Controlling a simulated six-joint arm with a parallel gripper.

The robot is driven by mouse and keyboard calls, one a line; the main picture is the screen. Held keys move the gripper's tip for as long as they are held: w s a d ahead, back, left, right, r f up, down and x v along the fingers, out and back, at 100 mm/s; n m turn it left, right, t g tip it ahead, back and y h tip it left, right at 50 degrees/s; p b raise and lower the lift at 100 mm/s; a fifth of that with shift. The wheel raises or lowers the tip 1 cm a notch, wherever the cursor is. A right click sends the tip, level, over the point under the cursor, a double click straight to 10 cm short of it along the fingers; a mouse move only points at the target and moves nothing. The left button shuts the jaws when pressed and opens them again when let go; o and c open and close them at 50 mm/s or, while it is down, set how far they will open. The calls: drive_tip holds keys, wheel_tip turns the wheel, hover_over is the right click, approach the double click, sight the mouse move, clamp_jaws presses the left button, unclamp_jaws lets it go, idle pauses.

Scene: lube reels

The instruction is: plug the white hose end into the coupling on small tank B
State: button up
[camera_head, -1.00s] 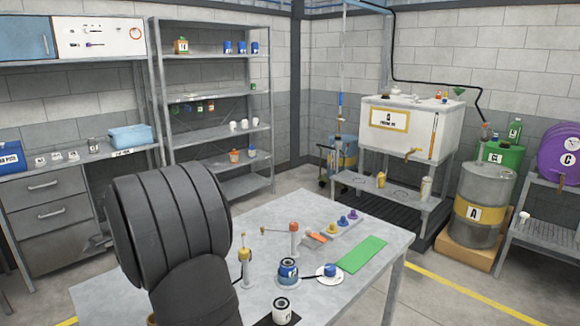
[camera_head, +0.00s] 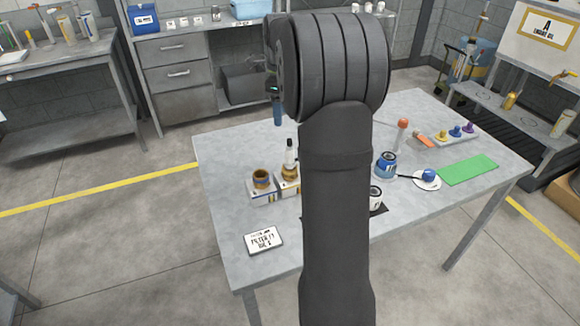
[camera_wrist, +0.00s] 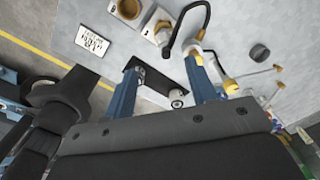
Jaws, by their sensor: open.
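My gripper (camera_wrist: 165,62) is open, its two blue fingers apart above the table with nothing clearly between the tips. In the head view a blue finger (camera_head: 278,112) shows below my dark wrist. Two small box-like holders with brown round tops stand on the table, a left one (camera_head: 262,188) and a right one (camera_head: 286,184). A white upright piece (camera_head: 289,152) rises over the right one; I cannot tell whether it is the white hose end. A black hose (camera_wrist: 183,30) arches beyond the fingertips in the wrist view. Tank B's label cannot be read, and my arm hides part of the table.
A white sign (camera_head: 263,240) lies at the table's front left.

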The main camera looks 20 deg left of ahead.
drive_tip(key=shift+m, duration=0.7)
drive_tip(key=f, duration=0.7)
drive_tip(key=w+d+f, duration=0.1)
drive_tip(key=f, duration=0.3)
drive_tip(key=shift+s+d+f, duration=0.1)
drive_tip(key=shift+d+f, duration=0.15)
drive_tip(key=shift+f, duration=1.15)
drive_tip(key=shift+d+f, duration=0.2)
drive_tip(key=shift+f, duration=1.15)
clamp_jaws()
drive_tip(key=shift+r, duration=0.15)
